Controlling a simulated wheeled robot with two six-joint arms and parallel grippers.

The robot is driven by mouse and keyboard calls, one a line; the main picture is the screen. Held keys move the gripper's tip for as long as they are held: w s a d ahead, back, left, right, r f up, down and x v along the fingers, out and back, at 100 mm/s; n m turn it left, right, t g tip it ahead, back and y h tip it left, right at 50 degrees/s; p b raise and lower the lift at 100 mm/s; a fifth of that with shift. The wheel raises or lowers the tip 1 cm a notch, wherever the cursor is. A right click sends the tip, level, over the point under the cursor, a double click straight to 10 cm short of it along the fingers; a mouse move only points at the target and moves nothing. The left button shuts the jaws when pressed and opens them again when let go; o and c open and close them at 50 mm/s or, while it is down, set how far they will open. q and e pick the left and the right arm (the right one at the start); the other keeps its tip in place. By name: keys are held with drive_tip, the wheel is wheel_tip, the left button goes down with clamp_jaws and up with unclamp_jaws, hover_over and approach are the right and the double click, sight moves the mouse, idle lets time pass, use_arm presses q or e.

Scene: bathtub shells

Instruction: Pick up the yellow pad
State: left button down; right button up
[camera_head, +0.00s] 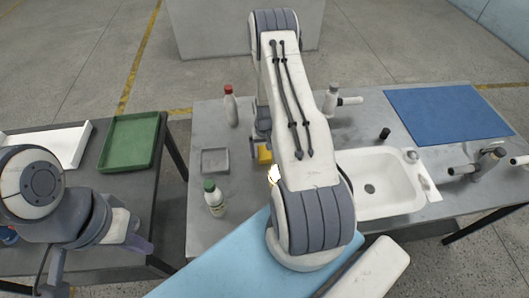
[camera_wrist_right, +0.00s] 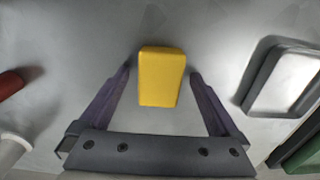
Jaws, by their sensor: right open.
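The yellow pad (camera_wrist_right: 162,77) is a small block on the grey metal table. In the head view the pad (camera_head: 264,155) shows only partly beside my right arm. My right gripper (camera_wrist_right: 160,73) is open, with its two purple fingers on either side of the pad and a gap on each side. I cannot tell how far above the table the fingertips are. In the head view my right arm hides most of this gripper. My left gripper (camera_head: 140,243) is over the dark table at the left, far from the pad; its finger opening is unclear.
A grey square tray (camera_head: 215,161), a green-capped bottle (camera_head: 214,199) and a red-capped bottle (camera_head: 231,106) stand left of the pad. A white sink (camera_head: 395,176) is right. A green tray (camera_head: 130,142) is on the left table. A blue mat (camera_head: 447,113) lies back right.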

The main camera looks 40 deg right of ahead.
sight(264, 151)
drive_tip(key=shift+f, duration=0.1)
drive_tip(key=shift+c, duration=0.3)
drive_tip(key=c, duration=1.4)
wheel_tip(264, 151, up, 4)
drive_tip(key=shift+w+r+b, duration=0.1)
drive_tip(key=shift+b, duration=1)
drive_tip(key=s+d+r+b, duration=0.1)
drive_tip(key=s+d+r, duration=0.1)
drive_tip(key=d, duration=0.1)
drive_tip(key=s+d+r+b, duration=0.1)
drive_tip(key=s+d+r, duration=0.1)
drive_tip(key=s+d, duration=0.1)
drive_tip(key=s+d+r+b, duration=0.1)
drive_tip(key=s+d+r, duration=0.1)
drive_tip(key=d, duration=0.1)
drive_tip(key=shift+s+d+r, duration=0.15)
drive_tip(key=shift+r, duration=0.25)
